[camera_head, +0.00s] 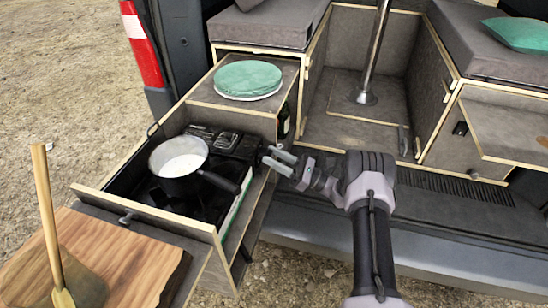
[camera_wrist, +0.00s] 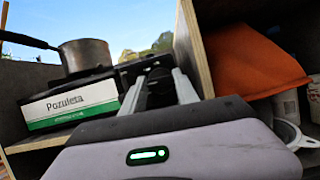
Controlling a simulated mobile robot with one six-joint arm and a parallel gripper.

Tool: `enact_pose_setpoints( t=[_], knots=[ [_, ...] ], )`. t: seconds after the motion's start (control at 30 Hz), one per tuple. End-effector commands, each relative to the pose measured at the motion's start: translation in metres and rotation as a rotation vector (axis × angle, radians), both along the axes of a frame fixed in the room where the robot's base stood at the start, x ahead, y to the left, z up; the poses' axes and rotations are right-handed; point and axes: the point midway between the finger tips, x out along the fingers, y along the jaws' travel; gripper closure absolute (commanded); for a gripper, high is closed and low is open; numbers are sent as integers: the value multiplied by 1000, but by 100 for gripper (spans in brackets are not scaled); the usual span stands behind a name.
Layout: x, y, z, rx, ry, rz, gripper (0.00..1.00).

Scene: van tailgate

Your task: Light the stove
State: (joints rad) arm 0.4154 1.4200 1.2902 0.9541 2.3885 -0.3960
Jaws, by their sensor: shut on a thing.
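The black camping stove (camera_head: 207,205) sits in the pulled-out wooden drawer. The pan (camera_wrist: 84,56) also shows in the wrist view, above a white and green side panel marked "Pozuleta" (camera_wrist: 75,103). My gripper (camera_head: 270,156) is at the stove's right end. In the wrist view its fingers (camera_wrist: 158,82) are shut on a small dark part that looks like the stove knob (camera_wrist: 160,88). The fingers partly hide the knob. I see no flame under the pan.
A wooden board (camera_head: 120,262) with a wooden-handled tool is at the front left. A green round cushion (camera_head: 248,78) lies on the cabinet behind the stove. A wooden divider (camera_wrist: 195,45) stands close right of the fingers, with an orange cloth (camera_wrist: 250,62) beyond. A metal post (camera_head: 374,55) stands behind.

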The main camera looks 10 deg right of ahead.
Motion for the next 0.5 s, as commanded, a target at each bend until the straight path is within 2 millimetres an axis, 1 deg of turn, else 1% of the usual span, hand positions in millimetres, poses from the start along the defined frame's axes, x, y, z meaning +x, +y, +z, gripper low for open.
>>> enact_pose_setpoints(
  t=[0.2,0.5],
  knots=[
    [2,-1,0,-99,-174,0,100],
    [3,-1,1,-215,-374,-1,100]
  ],
)
